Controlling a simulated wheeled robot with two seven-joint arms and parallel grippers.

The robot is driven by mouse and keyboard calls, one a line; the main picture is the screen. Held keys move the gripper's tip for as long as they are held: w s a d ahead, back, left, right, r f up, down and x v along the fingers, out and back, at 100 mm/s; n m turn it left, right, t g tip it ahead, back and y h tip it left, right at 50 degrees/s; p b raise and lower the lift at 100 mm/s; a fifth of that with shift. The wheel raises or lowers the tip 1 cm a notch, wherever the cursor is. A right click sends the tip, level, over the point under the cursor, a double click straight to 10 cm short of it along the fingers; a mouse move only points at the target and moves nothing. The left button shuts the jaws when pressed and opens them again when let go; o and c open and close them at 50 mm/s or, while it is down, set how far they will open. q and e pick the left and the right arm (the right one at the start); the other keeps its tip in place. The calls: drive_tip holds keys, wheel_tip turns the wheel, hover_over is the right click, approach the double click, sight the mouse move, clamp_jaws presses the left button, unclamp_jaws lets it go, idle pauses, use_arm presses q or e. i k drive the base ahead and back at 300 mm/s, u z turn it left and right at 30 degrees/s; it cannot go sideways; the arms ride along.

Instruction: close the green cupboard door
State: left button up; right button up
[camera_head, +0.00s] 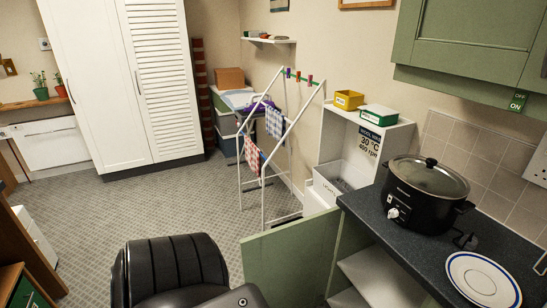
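The green cupboard door (290,262) is the panel standing at the lower middle, in front of the dark worktop. It stands open, swung out to the left of its cupboard. White shelves (385,277) show inside the open cupboard under the worktop. The door's lower part is cut off by the bottom edge of the picture. A second green cupboard (470,40) hangs on the wall at the upper right, and its front looks shut. Neither of my grippers is in view.
The dark worktop (440,252) carries a black slow cooker (425,190) and a blue-rimmed plate (483,280). A white drying rack (250,190) with cloths stands beyond the door. Patterned grey floor (150,205) is clear left of the rack.

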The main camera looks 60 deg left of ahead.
sight(289, 263)
drive_tip(key=z, duration=0.05)
drive_tip(key=k, duration=0.55)
drive_tip(key=z, duration=2.75)
drive_tip(key=k, duration=3)
drive_tip(key=u, duration=2.1)
drive_tip(key=k, duration=0.2)
